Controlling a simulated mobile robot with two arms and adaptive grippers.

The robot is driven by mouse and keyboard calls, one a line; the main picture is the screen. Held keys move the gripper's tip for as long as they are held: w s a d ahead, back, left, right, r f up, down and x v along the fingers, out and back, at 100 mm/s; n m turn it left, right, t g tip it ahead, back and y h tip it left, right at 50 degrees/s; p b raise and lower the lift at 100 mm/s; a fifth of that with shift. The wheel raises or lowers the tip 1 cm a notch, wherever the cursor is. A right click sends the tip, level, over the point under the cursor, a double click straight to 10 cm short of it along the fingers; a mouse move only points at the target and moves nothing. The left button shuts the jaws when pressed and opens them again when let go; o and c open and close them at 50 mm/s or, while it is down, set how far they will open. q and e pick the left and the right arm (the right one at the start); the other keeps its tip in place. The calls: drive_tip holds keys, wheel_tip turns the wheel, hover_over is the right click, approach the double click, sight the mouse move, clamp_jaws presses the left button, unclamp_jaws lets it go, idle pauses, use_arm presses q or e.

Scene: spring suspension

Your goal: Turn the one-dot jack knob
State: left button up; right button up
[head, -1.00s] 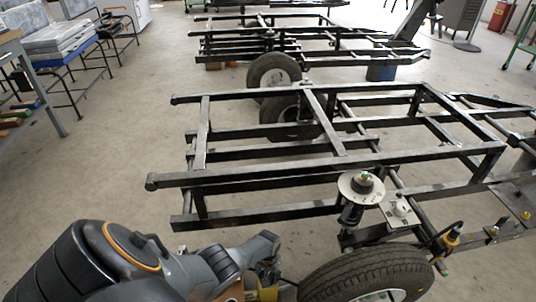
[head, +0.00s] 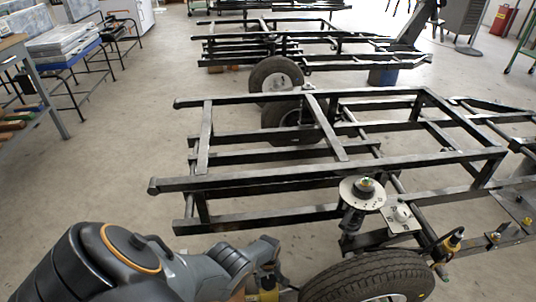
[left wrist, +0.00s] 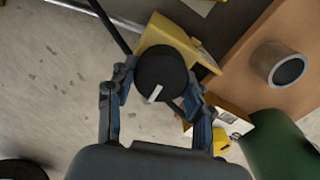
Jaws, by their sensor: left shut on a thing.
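A round black knob (left wrist: 162,70) with a white pointer line sits on a yellow jack body (left wrist: 166,33) in the left wrist view. My left gripper (left wrist: 158,84) is shut on the knob, with one finger on each side of it. No dot marking can be made out on the jack. In the head view my left gripper (head: 266,270) is low in the picture, left of the near tire (head: 370,274). A bit of the yellow jack (head: 268,294) shows below it, and the knob is hidden there. My right gripper is out of view.
A black frame (head: 240,182) with a spring strut (head: 353,218) stands just beyond the arm. In the left wrist view, an orange-brown block with a grey tube (left wrist: 280,65) and a green cylinder (left wrist: 278,145) lie to the right. Open floor lies at left.

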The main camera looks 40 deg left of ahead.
sight(268, 278)
use_arm(q)
drive_tip(key=shift+n, duration=0.3)
drive_tip(key=o, duration=1.2)
drive_tip(key=shift+w+r, duration=0.1)
drive_tip(key=shift+r, duration=1.4)
wheel_tip(268, 278, up, 9)
